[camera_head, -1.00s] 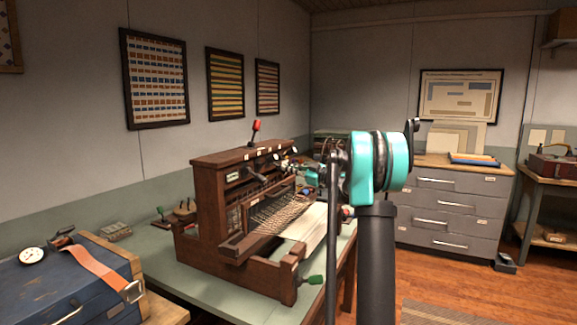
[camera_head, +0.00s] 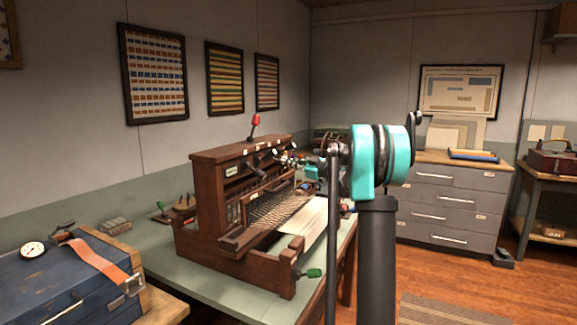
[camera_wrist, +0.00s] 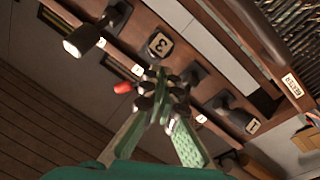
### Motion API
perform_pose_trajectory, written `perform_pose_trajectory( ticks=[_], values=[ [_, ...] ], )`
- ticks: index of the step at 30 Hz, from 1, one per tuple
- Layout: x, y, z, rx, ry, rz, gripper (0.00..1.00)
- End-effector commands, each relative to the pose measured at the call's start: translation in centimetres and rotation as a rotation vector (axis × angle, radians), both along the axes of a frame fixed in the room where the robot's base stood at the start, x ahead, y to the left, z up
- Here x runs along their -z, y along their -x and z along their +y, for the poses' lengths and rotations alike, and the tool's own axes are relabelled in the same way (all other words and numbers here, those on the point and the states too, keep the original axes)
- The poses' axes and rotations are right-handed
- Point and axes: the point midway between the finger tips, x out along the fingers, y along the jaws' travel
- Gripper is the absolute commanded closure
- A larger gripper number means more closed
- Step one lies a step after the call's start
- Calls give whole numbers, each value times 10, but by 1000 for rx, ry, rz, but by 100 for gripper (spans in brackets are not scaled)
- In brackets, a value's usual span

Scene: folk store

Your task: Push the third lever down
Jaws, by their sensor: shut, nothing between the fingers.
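The dark wooden loom-like machine (camera_head: 222,196) stands on the green table, with a row of small levers along its upper front. In the wrist view, a dark lever end marked 3 (camera_wrist: 158,46) is just above my fingertips. Another lever end marked 1 (camera_wrist: 253,126) is to the lower right, with a dark lever (camera_wrist: 195,75) between them. A dark lever-like part with a pale tip (camera_wrist: 86,38) is at upper left. My gripper (camera_wrist: 163,86) is shut and empty, its tips close to the lever row. Contact cannot be told. In the head view, my arm partly hides the machine's right side.
A red knob (camera_head: 255,121) stands on top of the machine, and a green handle (camera_head: 313,273) sticks out at its lower front. A blue case (camera_head: 62,284) is at lower left. Grey drawers (camera_head: 445,210) stand behind at right. Wooden floor is open at right.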

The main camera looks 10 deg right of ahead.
Motion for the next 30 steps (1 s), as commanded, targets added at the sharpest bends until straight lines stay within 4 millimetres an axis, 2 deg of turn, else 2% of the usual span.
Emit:
perform_pose_trajectory(
  ticks=[3, 9, 15, 21, 30],
  values=[
    [-20, 8, 4, -3, -3, -2, 100],
    [-6, 37, -30, 1, -4, -2, 100],
    [4, 60, -53, -1, -4, -3, 100],
    [10, 71, -65, -4, -5, -2, 100],
    [10, 72, -66, -4, -5, -2, 100]
  ],
)
